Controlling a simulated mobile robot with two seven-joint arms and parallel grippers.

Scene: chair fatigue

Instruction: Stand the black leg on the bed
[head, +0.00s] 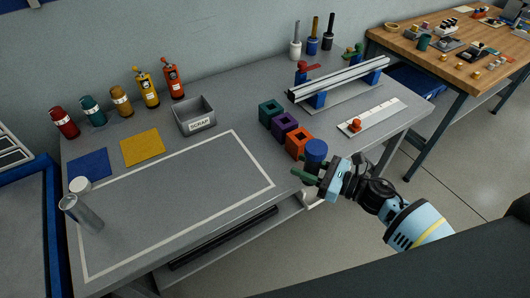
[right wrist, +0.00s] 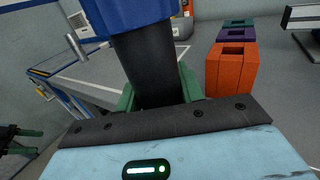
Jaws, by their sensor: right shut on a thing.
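The black leg (right wrist: 150,72) is a dark cylinder with a wide blue cap on its upper end. It stands roughly upright between the green fingers of my right gripper (right wrist: 160,92), which is shut on it. In the head view my right gripper (head: 312,174) is at the table's front edge, and the leg's blue cap (head: 316,149) shows above it. The leg's lower end is hidden. A long metal rail on blue supports (head: 340,80) stands over a grey plate at the back right; I cannot tell whether this is the bed. My left gripper is not in view.
Orange (head: 299,143), purple (head: 285,125) and green (head: 270,111) square-holed blocks stand left of the gripper. A white ruled strip with a red knob (head: 355,126) lies to the right. A grey scrap bin (head: 195,126) is farther back. The white-outlined area (head: 180,200) is mostly clear.

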